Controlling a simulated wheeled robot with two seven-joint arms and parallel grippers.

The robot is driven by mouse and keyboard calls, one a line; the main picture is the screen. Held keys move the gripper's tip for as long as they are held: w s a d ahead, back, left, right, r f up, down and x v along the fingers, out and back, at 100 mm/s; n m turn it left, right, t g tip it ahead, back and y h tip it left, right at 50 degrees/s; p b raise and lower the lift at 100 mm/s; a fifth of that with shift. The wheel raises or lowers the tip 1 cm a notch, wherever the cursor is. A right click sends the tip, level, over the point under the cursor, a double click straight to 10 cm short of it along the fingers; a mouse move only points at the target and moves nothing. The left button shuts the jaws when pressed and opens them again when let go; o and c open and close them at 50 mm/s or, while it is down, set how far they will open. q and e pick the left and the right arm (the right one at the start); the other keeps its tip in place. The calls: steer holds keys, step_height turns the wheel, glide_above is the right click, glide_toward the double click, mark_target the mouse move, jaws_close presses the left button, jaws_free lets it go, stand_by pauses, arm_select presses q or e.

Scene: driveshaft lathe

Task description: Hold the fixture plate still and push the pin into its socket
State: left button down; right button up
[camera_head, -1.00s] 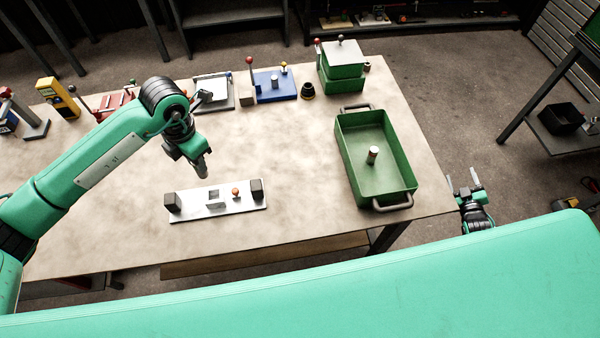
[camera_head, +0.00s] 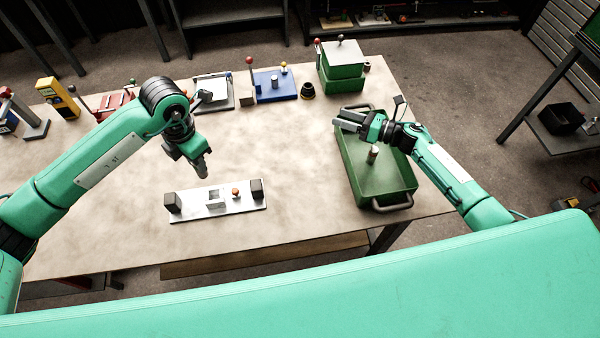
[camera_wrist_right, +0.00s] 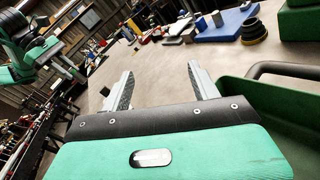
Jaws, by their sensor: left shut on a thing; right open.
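The fixture plate (camera_head: 238,207) is a pale flat plate on the table, with a black block at each end, a square socket block (camera_head: 215,199) and a small orange-red knob (camera_head: 235,192). A grey pin (camera_head: 373,154) stands upright in the green tray (camera_head: 349,186). My left gripper (camera_head: 202,171) points down near the far side of the plate. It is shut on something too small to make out. My right gripper (camera_head: 348,120) is open and empty over the far left part of the tray; its spread fingers also show in the right wrist view (camera_wrist_right: 158,88).
The tray has raised walls and end handles. The table between plate and tray is clear.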

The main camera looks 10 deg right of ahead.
steer(key=s+a+f+n+g, duration=0.3)
steer(key=s+a+n+g, duration=0.25)
steer(key=a, duration=0.35)
steer(key=n+g, duration=0.5)
steer(key=n, duration=0.2)
glide_toward(262, 190)
steer(key=shift+w+d+f+t+h, duration=0.3)
steer(key=shift+w+d+f, duration=0.35)
steer(key=shift+w, duration=0.2)
steer(key=x, duration=1.1)
steer(key=shift+a+f, duration=0.3)
steer(key=shift+a, duration=0.05)
jaws_close()
steer(key=shift+s+f+b, duration=0.15)
steer(key=shift+f+b, duration=0.05)
steer(key=shift+b, duration=0.25)
